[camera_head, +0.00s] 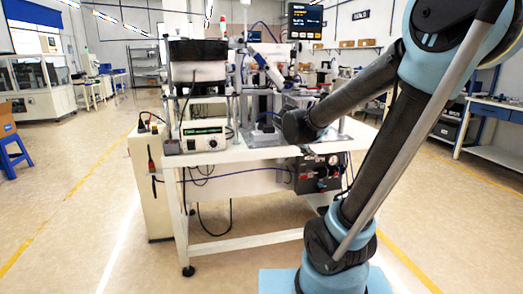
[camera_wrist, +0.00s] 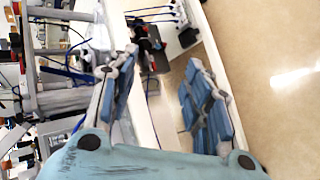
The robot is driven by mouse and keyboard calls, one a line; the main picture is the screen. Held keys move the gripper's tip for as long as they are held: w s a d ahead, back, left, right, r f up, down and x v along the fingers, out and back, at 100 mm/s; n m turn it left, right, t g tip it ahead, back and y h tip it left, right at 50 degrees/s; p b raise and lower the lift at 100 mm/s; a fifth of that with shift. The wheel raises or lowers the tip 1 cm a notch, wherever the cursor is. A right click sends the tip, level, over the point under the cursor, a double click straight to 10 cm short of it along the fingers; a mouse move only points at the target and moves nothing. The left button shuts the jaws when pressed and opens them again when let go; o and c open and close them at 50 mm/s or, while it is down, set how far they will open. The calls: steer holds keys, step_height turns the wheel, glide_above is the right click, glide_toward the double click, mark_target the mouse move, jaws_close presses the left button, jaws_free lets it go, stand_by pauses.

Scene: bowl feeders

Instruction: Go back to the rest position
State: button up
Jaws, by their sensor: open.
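My gripper (camera_wrist: 162,100) shows in the wrist view with its two blue-padded fingers spread wide apart. It is open, and nothing is between the fingers. Behind the fingers, the white edge of the workbench runs slanted through the wrist view. In the head view my arm rises at the right and bends down to the left, with its far end over the right part of the workbench (camera_head: 245,153). The gripper itself is hidden there behind the arm.
The bench carries a bowl feeder (camera_head: 197,62), a controller box (camera_head: 203,136) and a display (camera_head: 305,20). A blue stool (camera_head: 14,152) stands far left; another table (camera_head: 495,108) stands right. Floor is free left of the bench.

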steer(key=s+f+m+g+y, duration=0.3)
steer(key=s+f+m, duration=0.2)
steer(key=s, duration=0.8)
steer(key=s+a+f+m+g+y, duration=0.1)
steer(key=s+f+m+g+y, duration=0.2)
steer(key=s, duration=1)
step_height(320, 180, down, 6)
steer(key=m, duration=0.3)
steer(key=shift+s+a+r+y, duration=0.15)
steer(key=shift+s+a+y, duration=0.05)
steer(key=shift+y, duration=0.1)
